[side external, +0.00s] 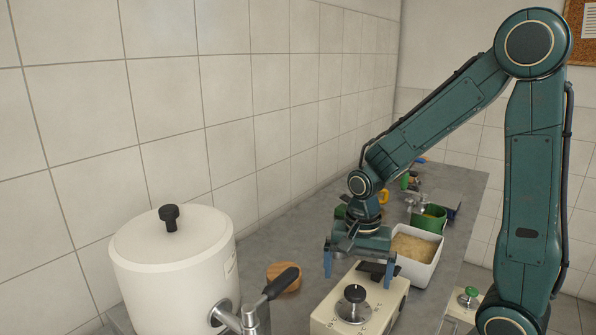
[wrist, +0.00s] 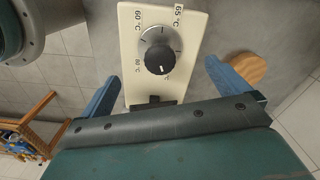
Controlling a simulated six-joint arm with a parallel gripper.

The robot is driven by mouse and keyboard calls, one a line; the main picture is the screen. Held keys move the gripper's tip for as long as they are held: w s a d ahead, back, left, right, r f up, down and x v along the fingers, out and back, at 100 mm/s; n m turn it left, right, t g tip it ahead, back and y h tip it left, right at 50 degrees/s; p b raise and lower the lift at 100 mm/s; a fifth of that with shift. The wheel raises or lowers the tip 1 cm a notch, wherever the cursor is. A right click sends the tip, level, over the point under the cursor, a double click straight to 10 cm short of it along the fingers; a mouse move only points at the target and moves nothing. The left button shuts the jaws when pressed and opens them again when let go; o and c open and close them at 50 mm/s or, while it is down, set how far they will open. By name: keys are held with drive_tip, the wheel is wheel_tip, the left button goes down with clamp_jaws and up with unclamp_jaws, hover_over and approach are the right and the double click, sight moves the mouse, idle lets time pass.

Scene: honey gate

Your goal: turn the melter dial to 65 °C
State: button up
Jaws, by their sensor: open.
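The melter dial (wrist: 160,52) is a black knob on a silver disc, on the face of a cream control box (wrist: 132,82). In the wrist view its face carries the labels 60 °C and 65 °C at the top and smaller, hard-to-read marks below. A small pale mark shows on the knob's lower edge; I cannot tell which temperature it is set to. In the side view the dial (side external: 353,295) sits on top of the box. My gripper (side external: 358,275) is open, its blue fingers apart and empty, above and behind the dial.
A white lidded tank (side external: 172,265) with a metal tap (side external: 250,315) stands at the left. A round wooden piece (side external: 284,277) lies left of the box. A white tub (side external: 418,262) and a green pot (side external: 430,218) stand behind. A tiled wall runs along the left.

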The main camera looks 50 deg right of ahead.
sight(356, 290)
drive_tip(key=shift+r, duration=1.7)
drive_tip(key=shift+s+a+r+n, duration=0.15)
drive_tip(key=shift+r+n, duration=0.15)
drive_tip(key=shift+r, duration=0.2)
drive_tip(key=s+a+r+n+t, duration=0.4)
drive_tip(key=s+r+n, duration=0.4)
drive_tip(key=r+n, duration=0.3)
drive_tip(key=shift+s+n+t, duration=0.4)
drive_tip(key=shift+n+t, duration=0.4)
drive_tip(key=shift+n, duration=0.4)
drive_tip(key=shift+r, duration=0.15)
